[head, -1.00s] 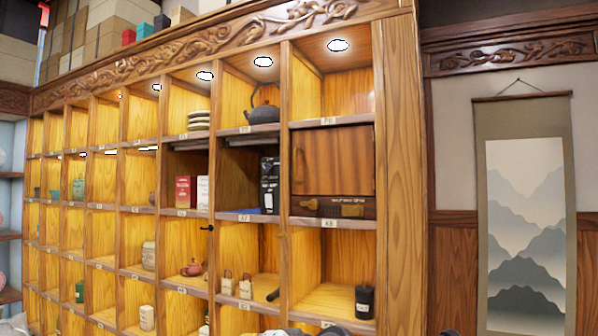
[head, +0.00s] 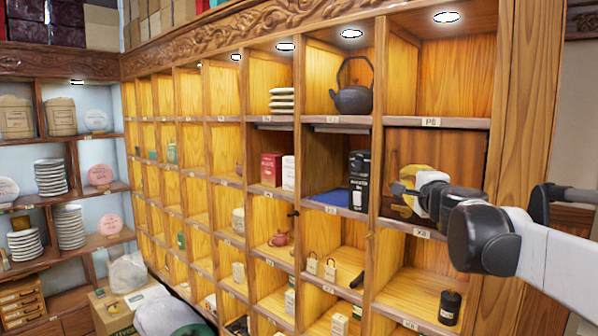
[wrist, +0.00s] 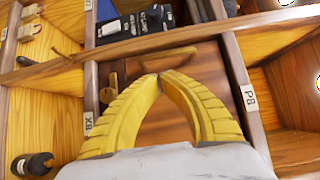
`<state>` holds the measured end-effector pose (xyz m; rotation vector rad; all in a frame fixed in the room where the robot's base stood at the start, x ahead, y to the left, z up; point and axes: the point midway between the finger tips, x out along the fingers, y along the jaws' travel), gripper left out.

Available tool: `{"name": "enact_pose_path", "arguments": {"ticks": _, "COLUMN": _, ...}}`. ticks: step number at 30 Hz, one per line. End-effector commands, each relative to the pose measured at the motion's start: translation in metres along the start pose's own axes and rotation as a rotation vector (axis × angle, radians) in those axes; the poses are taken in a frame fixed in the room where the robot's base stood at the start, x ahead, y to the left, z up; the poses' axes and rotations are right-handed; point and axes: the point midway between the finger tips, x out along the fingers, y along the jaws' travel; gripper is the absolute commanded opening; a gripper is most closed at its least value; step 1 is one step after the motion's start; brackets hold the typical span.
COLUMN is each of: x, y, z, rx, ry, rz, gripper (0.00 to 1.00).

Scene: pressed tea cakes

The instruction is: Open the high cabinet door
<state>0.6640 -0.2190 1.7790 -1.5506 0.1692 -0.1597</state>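The high cabinet door (head: 440,150) is a brown wooden panel, shut, in the right column of the shelf wall between the P8 and X8 labels. It also shows in the wrist view (wrist: 200,66). My gripper (head: 402,190) has yellow fingers and is in front of the door's lower left part in the head view. In the wrist view its fingertips (wrist: 160,77) come together in front of the door. I cannot tell whether the fingertips touch the door or handle.
Open cubbies surround the door. A black teapot (head: 352,98) stands at upper left and a black box (head: 358,180) just left of the door. A dark jar (head: 450,306) stands below. The thick right post (head: 528,110) is close to my arm.

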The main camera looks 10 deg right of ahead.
Motion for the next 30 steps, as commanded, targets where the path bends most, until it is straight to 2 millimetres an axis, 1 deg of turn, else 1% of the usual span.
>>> {"name": "enact_pose_path", "arguments": {"ticks": 1, "x": 0.011, "y": -0.002, "z": 0.001, "rx": 0.000, "ry": -0.001, "rz": 0.000, "gripper": 0.00}}
{"name": "enact_pose_path", "arguments": {"ticks": 6, "x": 0.041, "y": -0.002, "z": 0.001, "rx": -0.001, "ry": -0.001, "rz": 0.000, "gripper": 0.00}}
{"name": "enact_pose_path", "arguments": {"ticks": 9, "x": 0.054, "y": -0.002, "z": 0.001, "rx": -0.001, "ry": -0.001, "rz": 0.000, "gripper": 0.00}}
{"name": "enact_pose_path", "arguments": {"ticks": 12, "x": 0.062, "y": -0.001, "z": 0.001, "rx": -0.001, "ry": -0.001, "rz": 0.000, "gripper": 0.00}}
{"name": "enact_pose_path", "arguments": {"ticks": 18, "x": 0.068, "y": 0.000, "z": 0.001, "rx": -0.002, "ry": -0.001, "rz": 0.000, "gripper": 0.00}}
{"name": "enact_pose_path", "arguments": {"ticks": 30, "x": 0.064, "y": 0.000, "z": -0.001, "rx": -0.002, "ry": -0.010, "rz": 0.000, "gripper": 0.00}}
